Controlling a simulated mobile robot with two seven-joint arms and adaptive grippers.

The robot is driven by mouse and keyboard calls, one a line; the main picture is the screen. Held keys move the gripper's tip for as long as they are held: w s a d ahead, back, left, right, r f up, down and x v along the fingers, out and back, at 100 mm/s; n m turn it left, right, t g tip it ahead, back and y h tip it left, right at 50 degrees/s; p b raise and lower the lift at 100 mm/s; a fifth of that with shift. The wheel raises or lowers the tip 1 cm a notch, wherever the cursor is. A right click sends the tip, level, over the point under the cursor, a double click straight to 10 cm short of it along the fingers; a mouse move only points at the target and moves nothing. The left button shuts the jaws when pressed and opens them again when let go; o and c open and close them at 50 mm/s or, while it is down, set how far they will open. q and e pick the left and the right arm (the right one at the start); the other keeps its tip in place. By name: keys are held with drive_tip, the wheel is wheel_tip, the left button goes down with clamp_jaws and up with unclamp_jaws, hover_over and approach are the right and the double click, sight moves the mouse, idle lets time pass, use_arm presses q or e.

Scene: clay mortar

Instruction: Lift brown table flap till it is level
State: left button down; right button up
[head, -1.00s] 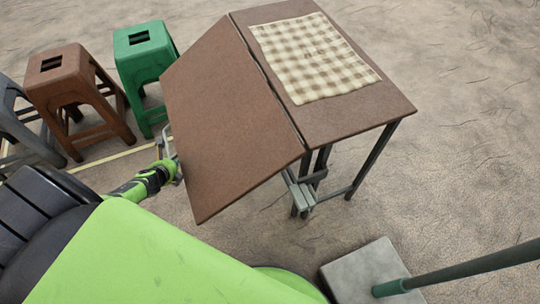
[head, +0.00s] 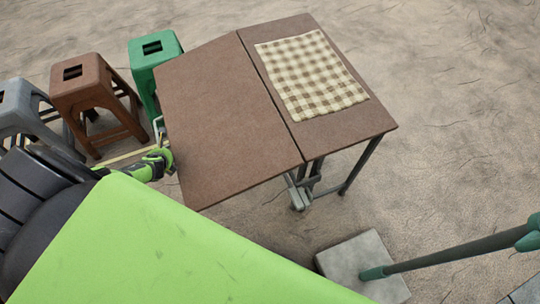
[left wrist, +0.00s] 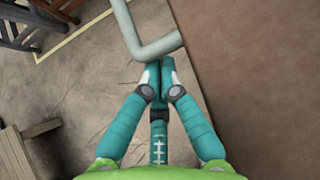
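The brown table flap (head: 222,115) hangs off the left edge of the tabletop, tilted slightly down at its outer side. The fixed brown top (head: 345,124) bears a checkered cloth. My left gripper (head: 168,158) is at the flap's outer left edge, its fingertips partly hidden there. In the left wrist view, the gripper (left wrist: 156,70) has its fingers pressed together with nothing visible between them. A grey bent tube (left wrist: 152,48) lies just beyond the tips; contact is unclear. The flap (left wrist: 260,90) fills the right side. My right gripper is not in view.
A green stool (head: 152,52), a brown stool (head: 88,88) and a grey stool (head: 22,110) stand left of the table. The floor beyond the table is clear.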

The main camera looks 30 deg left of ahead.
use_arm(q)
wheel_tip(320, 180, up, 7)
drive_tip(key=p, duration=0.7)
drive_tip(key=shift+s+a+r+g+y, duration=0.15)
drive_tip(key=shift+s+a+g+y, duration=0.05)
drive_tip(key=shift+g+y, duration=0.1)
drive_tip(key=shift+r, duration=0.15)
drive_tip(key=v, duration=1.1)
drive_tip(key=shift+s+d+r, duration=0.2)
drive_tip(key=shift+s+d, duration=0.05)
